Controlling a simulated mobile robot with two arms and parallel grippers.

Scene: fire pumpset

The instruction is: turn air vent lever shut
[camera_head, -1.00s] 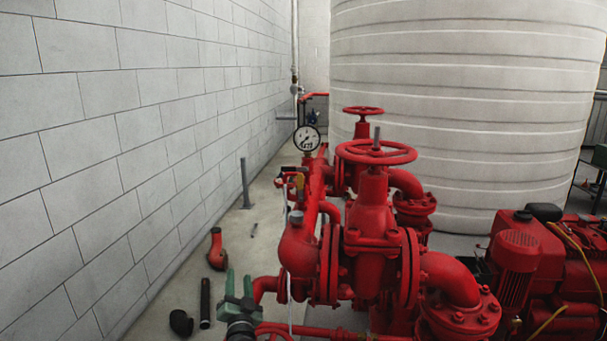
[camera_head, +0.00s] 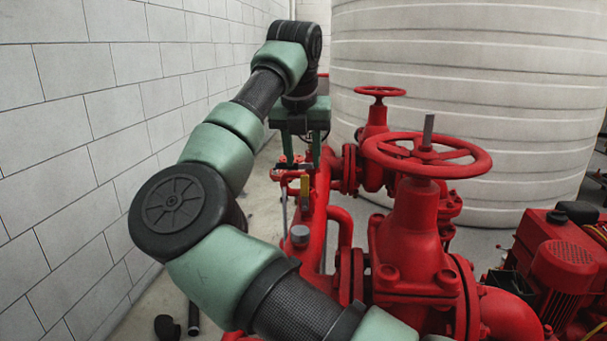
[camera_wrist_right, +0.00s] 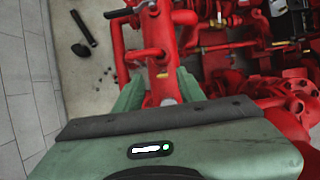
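A small yellow lever (camera_head: 305,192) stands upright on the red pipe (camera_head: 318,215), with small red valve fittings (camera_head: 288,172) just behind it. The wrist view shows a black-handled lever (camera_wrist_right: 118,12) beside the pipe at the top and a yellow piece (camera_wrist_right: 163,75) on the pipe. I cannot tell for sure which is the air vent lever. My right gripper (camera_head: 302,150) points down over the fittings. Its fingers are apart, one on each side of the pipe in the wrist view (camera_wrist_right: 160,88), and hold nothing visible. My left gripper is not in view.
Red handwheels (camera_head: 427,155) and a gate valve body (camera_head: 412,235) stand close to the right. A block wall (camera_head: 90,130) runs along the left. A large pale tank (camera_head: 470,100) fills the back. Loose black pieces (camera_wrist_right: 83,28) lie on the floor.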

